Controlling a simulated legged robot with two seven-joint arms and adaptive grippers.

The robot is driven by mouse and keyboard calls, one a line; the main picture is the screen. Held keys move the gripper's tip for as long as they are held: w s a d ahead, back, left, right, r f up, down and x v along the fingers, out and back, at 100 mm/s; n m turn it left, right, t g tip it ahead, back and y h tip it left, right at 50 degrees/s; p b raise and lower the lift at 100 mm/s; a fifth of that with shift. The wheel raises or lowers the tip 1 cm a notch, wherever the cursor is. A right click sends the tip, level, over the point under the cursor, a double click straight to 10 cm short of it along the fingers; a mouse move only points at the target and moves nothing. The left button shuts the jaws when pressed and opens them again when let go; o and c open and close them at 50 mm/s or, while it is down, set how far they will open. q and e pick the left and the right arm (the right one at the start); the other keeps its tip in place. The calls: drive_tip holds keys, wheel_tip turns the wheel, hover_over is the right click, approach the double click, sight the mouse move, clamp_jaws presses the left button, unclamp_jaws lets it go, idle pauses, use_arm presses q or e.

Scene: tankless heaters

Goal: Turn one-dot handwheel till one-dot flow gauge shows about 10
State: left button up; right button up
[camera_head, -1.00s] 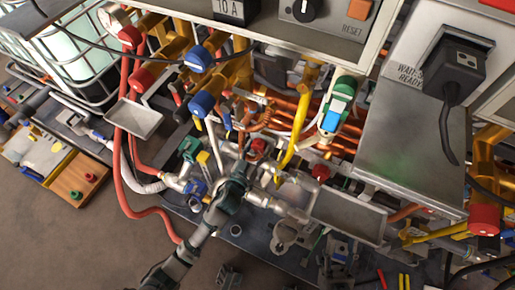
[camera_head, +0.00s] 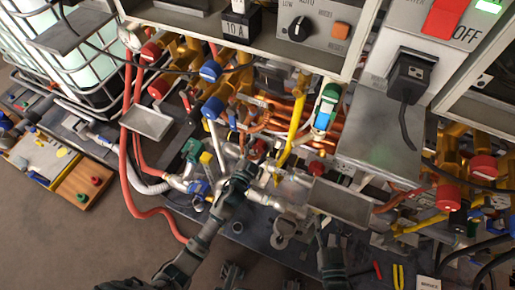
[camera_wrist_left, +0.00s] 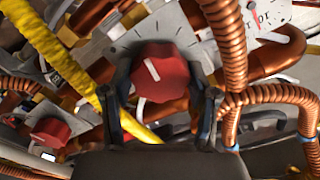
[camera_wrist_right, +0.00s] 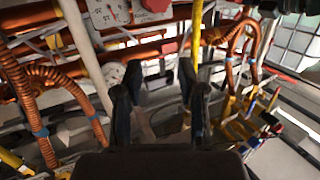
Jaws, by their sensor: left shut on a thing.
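My left gripper (camera_head: 250,160) reaches in among the pipes under the cabinet. In the left wrist view its fingers (camera_wrist_left: 160,95) are on either side of a red knob (camera_wrist_left: 160,72) with a white line, closed on it. A grey plate with tick marks lies behind this knob. In the head view the red knob (camera_head: 258,149) is partly hidden by the gripper. I cannot make out a one-dot mark or a flow gauge reading. My right gripper (camera_head: 332,255) is low at the front; in the right wrist view its fingers (camera_wrist_right: 158,80) are apart with nothing between them.
A second red knob (camera_wrist_left: 50,132) is at lower left in the left wrist view. A partly visible dial with a red pointer (camera_wrist_left: 262,18) is at upper right there. Copper pipes (camera_wrist_left: 285,97) and a yellow pipe (camera_wrist_left: 60,50) crowd the fingers. Grey trays (camera_head: 343,203) jut out nearby.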

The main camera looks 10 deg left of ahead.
use_arm(q)
drive_tip(key=shift+d+f+m, duration=0.1)
drive_tip(key=shift+m, duration=0.4)
use_arm(e)
drive_tip(key=shift+s+d+f, duration=0.1)
drive_tip(key=shift+f, duration=0.4)
use_arm(q)
drive_tip(key=o, duration=0.9)
drive_tip(key=shift+c, duration=0.2)
drive_tip(key=s+a, duration=0.2)
drive_tip(key=s, duration=0.9)
drive_tip(key=shift+s+a, duration=0.2)
drive_tip(key=shift+s, duration=0.2)
